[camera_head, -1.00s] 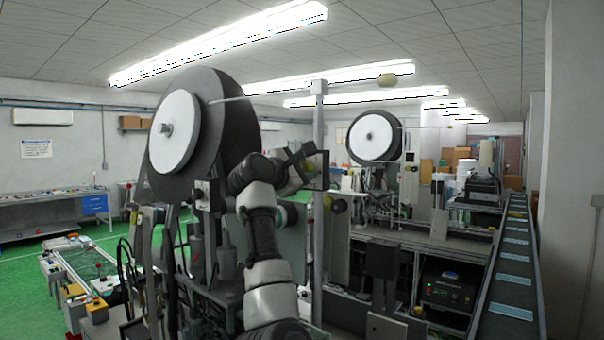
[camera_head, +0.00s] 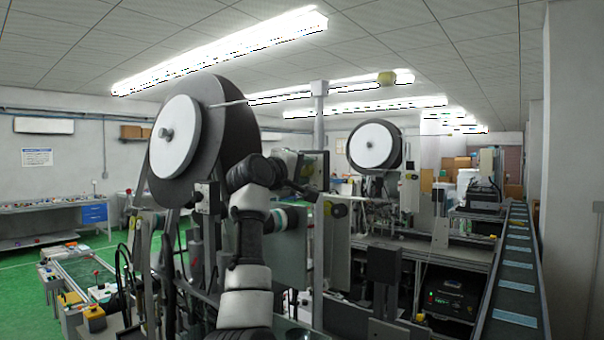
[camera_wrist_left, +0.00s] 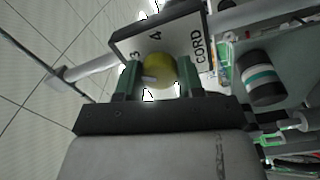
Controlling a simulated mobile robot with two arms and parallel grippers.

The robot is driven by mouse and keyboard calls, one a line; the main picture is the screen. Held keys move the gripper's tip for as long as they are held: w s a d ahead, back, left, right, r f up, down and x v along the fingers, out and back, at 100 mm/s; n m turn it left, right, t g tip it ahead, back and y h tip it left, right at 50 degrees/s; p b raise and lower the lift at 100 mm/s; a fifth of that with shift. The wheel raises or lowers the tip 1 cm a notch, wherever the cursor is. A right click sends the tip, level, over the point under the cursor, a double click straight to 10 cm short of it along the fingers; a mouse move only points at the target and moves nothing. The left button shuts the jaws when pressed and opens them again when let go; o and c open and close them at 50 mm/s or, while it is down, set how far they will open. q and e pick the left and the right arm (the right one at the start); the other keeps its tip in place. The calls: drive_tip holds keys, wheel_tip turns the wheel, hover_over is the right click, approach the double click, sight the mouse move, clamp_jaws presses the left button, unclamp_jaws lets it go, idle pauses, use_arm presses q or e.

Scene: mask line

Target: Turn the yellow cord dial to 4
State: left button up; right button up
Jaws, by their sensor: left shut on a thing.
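The yellow cord dial (camera_wrist_left: 163,71) is a round knob on a dark-edged white panel (camera_wrist_left: 180,38) marked 3, 4 and CORD in the left wrist view. A pale pointer mark on the dial points to the left of the picture, not at the 4. My left gripper (camera_wrist_left: 158,76) is shut on the dial, with one green-grey finger on each side. In the head view my left arm reaches up to the machine beside the large reel, and the dial cannot be made out there. My right gripper is not in view.
A large dark reel with a white hub (camera_head: 175,137) stands left of my arm. A grey post (camera_head: 318,140) rises close to the gripper. A black-and-white cylinder with a teal band (camera_wrist_left: 264,80) is right of the dial. A conveyor (camera_head: 516,262) runs along the right.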

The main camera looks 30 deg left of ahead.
use_arm(q)
drive_tip(key=m, duration=0.7)
drive_tip(key=shift+w+f+m+h, duration=0.1)
drive_tip(key=shift+m+h, duration=0.2)
drive_tip(key=m+p, duration=0.1)
drive_tip(key=m, duration=0.3)
drive_tip(key=shift+m, duration=0.4)
drive_tip(key=shift+d+m+h+p, duration=0.1)
drive_tip(key=shift+m+h+p, duration=0.4)
drive_tip(key=shift+m, duration=1.2)
drive_tip(key=shift+f, duration=0.1)
drive_tip(key=o, duration=0.9)
drive_tip(key=shift+y, duration=0.3)
